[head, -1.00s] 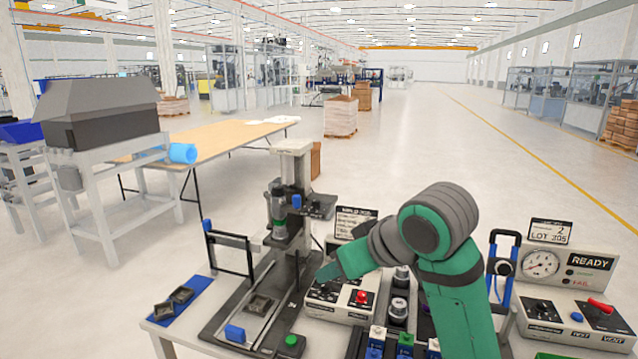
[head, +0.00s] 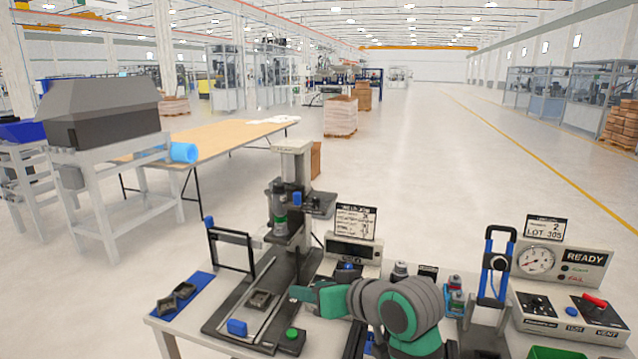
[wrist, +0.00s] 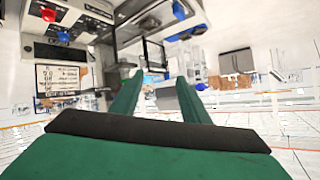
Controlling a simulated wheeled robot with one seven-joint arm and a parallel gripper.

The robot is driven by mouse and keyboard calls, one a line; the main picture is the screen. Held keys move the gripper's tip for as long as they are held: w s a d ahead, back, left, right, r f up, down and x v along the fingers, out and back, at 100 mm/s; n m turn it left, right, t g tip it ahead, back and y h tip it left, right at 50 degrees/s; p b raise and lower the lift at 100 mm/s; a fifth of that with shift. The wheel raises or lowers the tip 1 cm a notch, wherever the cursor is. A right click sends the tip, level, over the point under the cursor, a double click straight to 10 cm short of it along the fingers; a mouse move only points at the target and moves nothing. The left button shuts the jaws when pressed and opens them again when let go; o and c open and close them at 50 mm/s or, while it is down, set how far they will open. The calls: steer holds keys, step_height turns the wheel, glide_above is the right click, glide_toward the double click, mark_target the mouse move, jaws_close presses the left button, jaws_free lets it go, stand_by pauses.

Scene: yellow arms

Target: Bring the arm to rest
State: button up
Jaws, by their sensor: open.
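My green and grey arm (head: 402,308) is folded low over the front middle of the bench. My gripper (head: 297,292) points left, beside the base of the press stand (head: 293,190). In the wrist view, my gripper (wrist: 158,84) shows two green fingers spread apart with nothing held between them. The camera looks past them toward the bench equipment, which appears tilted. The head view does not show clearly how far the fingertips are from the fixture. The arm hides part of the bench behind it.
A slide fixture with a blue block (head: 237,327) and a green button (head: 291,334) lie left of my gripper. A blue mat (head: 172,314) with dark parts is further left. A gauge panel marked READY (head: 560,262) and a blue-handled stand (head: 494,262) are on the right.

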steer(key=s+a+f+m+t+h, duration=0.1)
steer(key=s+a+f+m+t, duration=0.2)
steer(key=f, duration=0.9)
steer(key=s+a+f+m+t+h, duration=0.15)
steer(key=s+f+m, duration=0.3)
steer(key=f, duration=0.75)
steer(key=s+d+f+m+t+h, duration=0.1)
steer(key=s+d+f+m+h, duration=0.2)
steer(key=s+f, duration=0.8)
steer(key=s+d+r+n+h, duration=0.1)
steer(key=s+r+n, duration=0.1)
steer(key=s, duration=1.1)
steer(key=s+d+r+n+h, duration=0.1)
steer(key=s+n, duration=0.3)
steer(key=s, duration=0.9)
steer(key=shift+s+d+r, duration=0.35)
steer(key=shift+d+r, duration=0.05)
steer(key=shift+r, duration=0.3)
